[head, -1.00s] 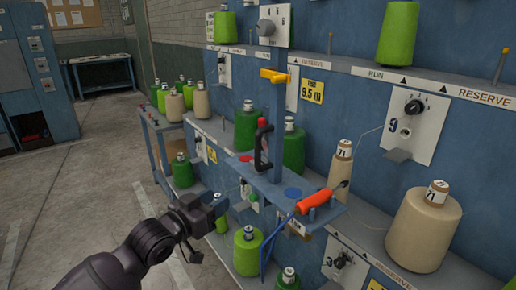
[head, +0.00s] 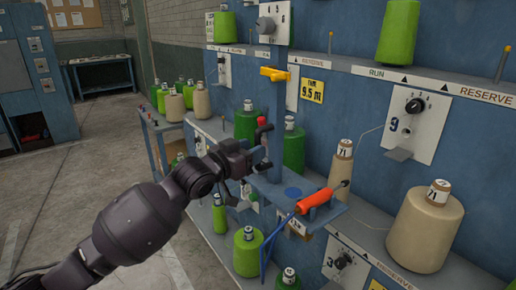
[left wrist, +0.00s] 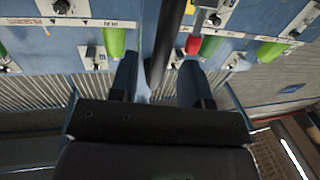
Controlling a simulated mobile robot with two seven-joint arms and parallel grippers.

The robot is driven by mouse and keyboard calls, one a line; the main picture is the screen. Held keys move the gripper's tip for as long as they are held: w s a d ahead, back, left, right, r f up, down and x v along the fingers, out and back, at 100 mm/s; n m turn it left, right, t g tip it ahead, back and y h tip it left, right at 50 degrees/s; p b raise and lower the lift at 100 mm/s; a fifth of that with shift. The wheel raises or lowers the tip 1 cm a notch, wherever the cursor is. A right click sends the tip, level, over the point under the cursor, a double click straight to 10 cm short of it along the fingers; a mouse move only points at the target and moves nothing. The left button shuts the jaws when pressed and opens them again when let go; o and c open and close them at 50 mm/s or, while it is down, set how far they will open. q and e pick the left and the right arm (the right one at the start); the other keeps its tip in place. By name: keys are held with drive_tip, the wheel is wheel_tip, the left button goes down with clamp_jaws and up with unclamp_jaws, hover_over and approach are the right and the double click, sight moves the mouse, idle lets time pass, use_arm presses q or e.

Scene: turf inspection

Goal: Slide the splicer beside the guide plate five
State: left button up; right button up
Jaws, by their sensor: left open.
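A black upright handle with a red top (head: 262,126), which looks like the splicer, stands on the small blue shelf (head: 262,187) fixed to the machine front. My left gripper (head: 256,152) is at this handle and hides its lower part. In the left wrist view my open left gripper (left wrist: 158,82) has a dark bar (left wrist: 168,40) between or just beyond its fingers; I cannot tell whether they touch it. A white dial plate (head: 415,127) reads 9. Another dial plate (head: 274,22) is higher up. I cannot make out which plate is five. My right gripper is not in view.
An orange-handled tool (head: 315,201) lies at the shelf's front right end. A yellow bracket (head: 274,74) sits above the handle. Cream cones (head: 425,228) and green cones (head: 247,252) stand around on the ledges. The floor at left is clear.

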use_arm(q)
drive_tip(key=shift+x, duration=1.45)
clamp_jaws()
